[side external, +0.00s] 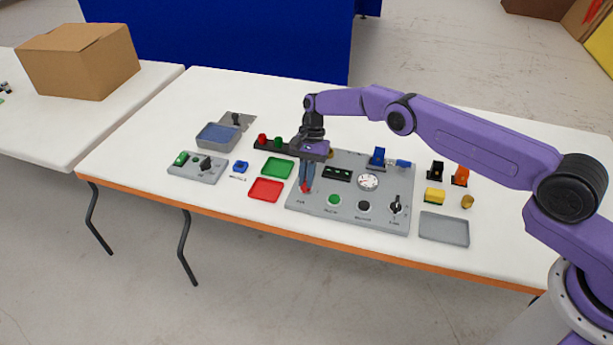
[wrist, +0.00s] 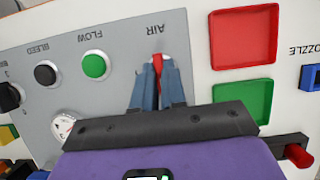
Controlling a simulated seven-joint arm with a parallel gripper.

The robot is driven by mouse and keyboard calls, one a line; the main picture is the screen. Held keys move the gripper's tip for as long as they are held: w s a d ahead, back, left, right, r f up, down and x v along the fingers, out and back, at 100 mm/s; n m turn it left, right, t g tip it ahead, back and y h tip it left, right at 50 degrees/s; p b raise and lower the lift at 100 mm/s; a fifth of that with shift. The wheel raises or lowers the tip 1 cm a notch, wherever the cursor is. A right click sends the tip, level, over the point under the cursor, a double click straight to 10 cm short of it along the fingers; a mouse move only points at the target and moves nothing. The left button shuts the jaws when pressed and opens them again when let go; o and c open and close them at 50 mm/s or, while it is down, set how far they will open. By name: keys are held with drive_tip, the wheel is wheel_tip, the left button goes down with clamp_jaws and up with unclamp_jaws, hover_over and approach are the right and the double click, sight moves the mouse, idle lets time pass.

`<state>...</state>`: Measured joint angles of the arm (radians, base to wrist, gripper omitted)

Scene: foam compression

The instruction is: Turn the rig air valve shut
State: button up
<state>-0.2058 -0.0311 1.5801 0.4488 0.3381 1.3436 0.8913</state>
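The rig panel (side external: 335,207) is a grey plate on the white table. Its air valve has a red handle (wrist: 157,59), beside the label AIR in the wrist view; the red handle also shows low in the side view (side external: 305,188). My gripper (wrist: 157,70) points down over it, with one blue-grey finger on each side. The fingers look closed against the handle, with red showing between them. The handle's lower part and pivot are partly hidden by the fingers.
The panel also carries a green FLOW button (wrist: 94,66), a black BLEED button (wrist: 45,74), a gauge (side external: 368,181) and a black knob (side external: 397,204). Red (side external: 266,190) and green (side external: 277,168) trays lie to the left. A grey tray (side external: 444,229) lies to the right.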

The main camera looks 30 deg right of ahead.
drive_tip(key=o, duration=0.4)
drive_tip(key=shift+c, duration=0.2)
drive_tip(key=v, duration=0.7)
drive_tip(key=shift+d+r, duration=0.15)
drive_tip(key=shift+r, duration=0.05)
drive_tip(key=shift+w, duration=0.1)
